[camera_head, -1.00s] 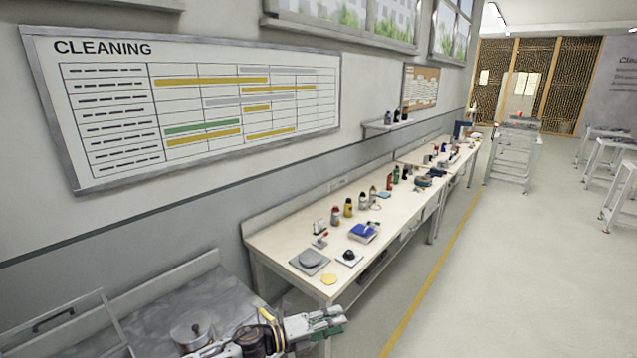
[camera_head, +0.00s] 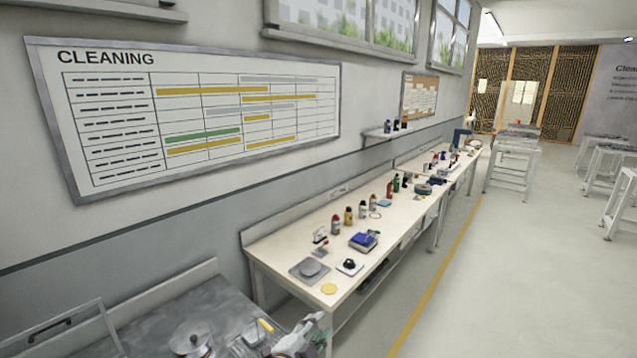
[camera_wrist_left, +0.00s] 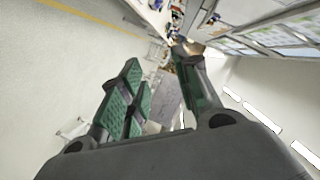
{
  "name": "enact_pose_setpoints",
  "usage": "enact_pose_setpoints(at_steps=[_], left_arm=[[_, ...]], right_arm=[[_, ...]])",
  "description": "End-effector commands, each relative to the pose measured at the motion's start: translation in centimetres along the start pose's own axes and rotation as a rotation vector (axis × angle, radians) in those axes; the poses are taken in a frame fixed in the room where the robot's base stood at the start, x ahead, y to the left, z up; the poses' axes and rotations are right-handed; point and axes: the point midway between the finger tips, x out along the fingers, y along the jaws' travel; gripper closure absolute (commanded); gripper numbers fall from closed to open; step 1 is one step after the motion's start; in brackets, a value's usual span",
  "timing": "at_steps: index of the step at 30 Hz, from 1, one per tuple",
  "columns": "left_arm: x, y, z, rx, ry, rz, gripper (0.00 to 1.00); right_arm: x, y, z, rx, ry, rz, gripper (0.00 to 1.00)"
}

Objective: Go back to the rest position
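My left gripper (camera_head: 308,338) shows at the bottom edge of the head view, by the right end of a grey metal-topped table (camera_head: 205,310). In the left wrist view my left gripper (camera_wrist_left: 158,88) has its green-padded fingers spread apart, with nothing between them. Most of the left arm is below the head view. My right gripper shows in neither view.
A pot with a lid (camera_head: 190,340) stands on the grey table, near a clear-sided case (camera_head: 75,335). A long white workbench (camera_head: 330,220) along the wall holds bottles, a scale and small tools. The floor to its right (camera_head: 500,270) is clear.

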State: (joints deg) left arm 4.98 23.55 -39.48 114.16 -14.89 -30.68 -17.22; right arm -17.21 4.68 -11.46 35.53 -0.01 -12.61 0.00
Motion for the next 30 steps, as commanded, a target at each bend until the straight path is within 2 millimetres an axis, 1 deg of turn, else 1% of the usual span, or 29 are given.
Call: enact_pose_setpoints(at_steps=[8, 14, 20, 24, 30], left_arm=[[-3.8, 0.7, 4.3, -0.261, -0.223, 0.045, 0.68], [-7.4, 1.9, 7.6, -0.439, -0.388, 0.084, 0.68], [-11.8, 3.5, 10.7, -0.608, -0.559, 0.125, 0.68], [-15.4, 4.8, 12.7, -0.721, -0.682, 0.155, 0.68], [-20.6, 6.6, 14.8, -0.86, -0.846, 0.194, 0.68]], right_arm=[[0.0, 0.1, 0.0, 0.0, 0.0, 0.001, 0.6], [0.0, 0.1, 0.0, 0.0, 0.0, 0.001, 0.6], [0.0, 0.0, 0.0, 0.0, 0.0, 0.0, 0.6], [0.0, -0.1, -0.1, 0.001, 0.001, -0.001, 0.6], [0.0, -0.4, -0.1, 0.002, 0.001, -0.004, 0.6]])
